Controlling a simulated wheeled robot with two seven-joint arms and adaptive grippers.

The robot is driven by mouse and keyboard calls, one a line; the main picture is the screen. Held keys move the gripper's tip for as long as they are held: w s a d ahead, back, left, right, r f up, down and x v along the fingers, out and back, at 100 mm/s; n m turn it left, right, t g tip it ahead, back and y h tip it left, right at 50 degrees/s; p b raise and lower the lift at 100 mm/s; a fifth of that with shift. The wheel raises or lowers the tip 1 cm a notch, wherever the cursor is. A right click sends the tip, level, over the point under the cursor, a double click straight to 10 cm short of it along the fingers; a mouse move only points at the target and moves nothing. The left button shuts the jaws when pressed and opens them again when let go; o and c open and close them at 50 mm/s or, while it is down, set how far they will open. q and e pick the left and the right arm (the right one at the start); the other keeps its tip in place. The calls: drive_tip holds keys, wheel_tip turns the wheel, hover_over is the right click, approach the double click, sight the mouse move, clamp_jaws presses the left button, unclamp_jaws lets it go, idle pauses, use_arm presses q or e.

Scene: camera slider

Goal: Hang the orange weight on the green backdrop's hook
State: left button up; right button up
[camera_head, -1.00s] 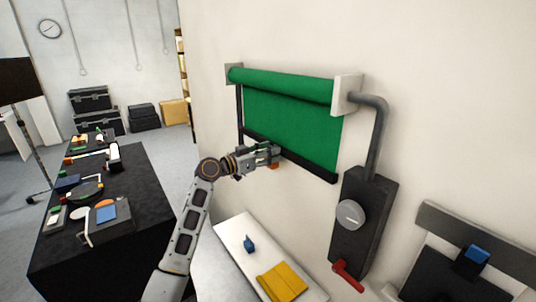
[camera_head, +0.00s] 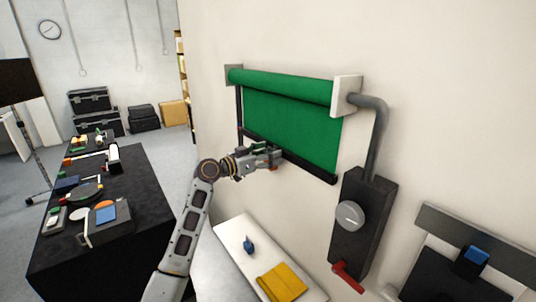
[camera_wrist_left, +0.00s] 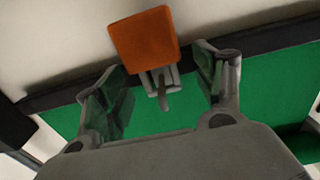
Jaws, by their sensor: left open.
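The green backdrop (camera_head: 292,120) hangs from a roller on the wall, with a dark bar (camera_head: 310,167) along its lower edge. My left gripper (camera_head: 268,156) is at this bar, near its middle. In the left wrist view the orange weight (camera_wrist_left: 144,38) is a block next to the dark bar. A grey hook-like piece (camera_wrist_left: 162,88) lies across the bar beside it, between my spread fingers (camera_wrist_left: 165,65). The fingers are open and stand apart from the weight. How the weight joins the hook is unclear. My right gripper is not in view.
A white shelf (camera_head: 238,228) below holds a small blue object (camera_head: 248,243) and a yellow cloth (camera_head: 281,283). A dark wall box (camera_head: 365,237) with a grey knob and red lever (camera_head: 347,277) is at right. A black table (camera_head: 125,210) with several items stands left.

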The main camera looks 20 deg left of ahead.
use_arm(q)
drive_tip(key=v, duration=1.2)
idle(0.3)
idle(0.3)
